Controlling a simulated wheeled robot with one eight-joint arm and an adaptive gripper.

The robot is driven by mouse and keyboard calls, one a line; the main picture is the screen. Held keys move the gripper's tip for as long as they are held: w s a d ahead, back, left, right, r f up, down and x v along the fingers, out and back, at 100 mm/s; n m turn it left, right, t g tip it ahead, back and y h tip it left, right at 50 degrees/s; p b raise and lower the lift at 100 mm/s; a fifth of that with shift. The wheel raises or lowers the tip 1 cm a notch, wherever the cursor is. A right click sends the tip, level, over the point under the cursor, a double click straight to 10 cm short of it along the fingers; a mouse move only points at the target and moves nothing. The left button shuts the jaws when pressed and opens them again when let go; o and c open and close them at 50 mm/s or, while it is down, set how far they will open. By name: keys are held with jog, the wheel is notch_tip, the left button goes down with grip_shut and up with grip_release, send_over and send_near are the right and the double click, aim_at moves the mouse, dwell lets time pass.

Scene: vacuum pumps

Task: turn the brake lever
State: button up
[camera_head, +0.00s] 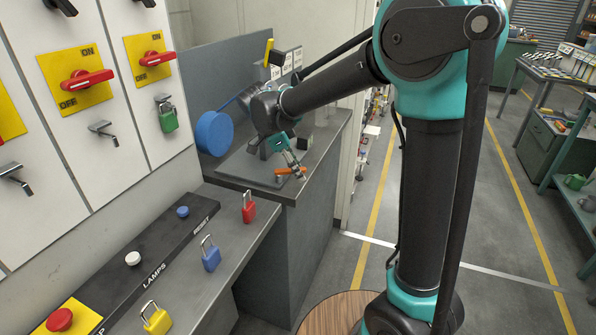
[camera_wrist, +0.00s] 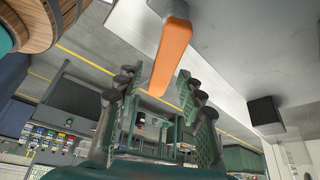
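The brake lever is an orange handle (camera_head: 284,171) low on the grey bench unit in the head view, near its front edge. In the wrist view the orange lever (camera_wrist: 172,58) hangs from the top middle, with its free end pointing down toward my gripper. My gripper (camera_wrist: 160,84) is open, with one finger on each side of the lever's free end and visible gaps to it. In the head view my gripper (camera_head: 293,162) is at the lever and partly covers it. I cannot tell whether any finger touches it.
A blue round disc (camera_head: 214,133) stands left of my gripper. A dark block (camera_wrist: 266,113) sits right of the lever in the wrist view. The red padlock (camera_head: 248,207) and blue padlock (camera_head: 211,255) are on the nearer bench.

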jog(key=shift+s+a+r, duration=0.1)
jog(key=shift+a+r, duration=0.2)
jog(key=shift+r, duration=0.3)
jog(key=shift+v, duration=3)
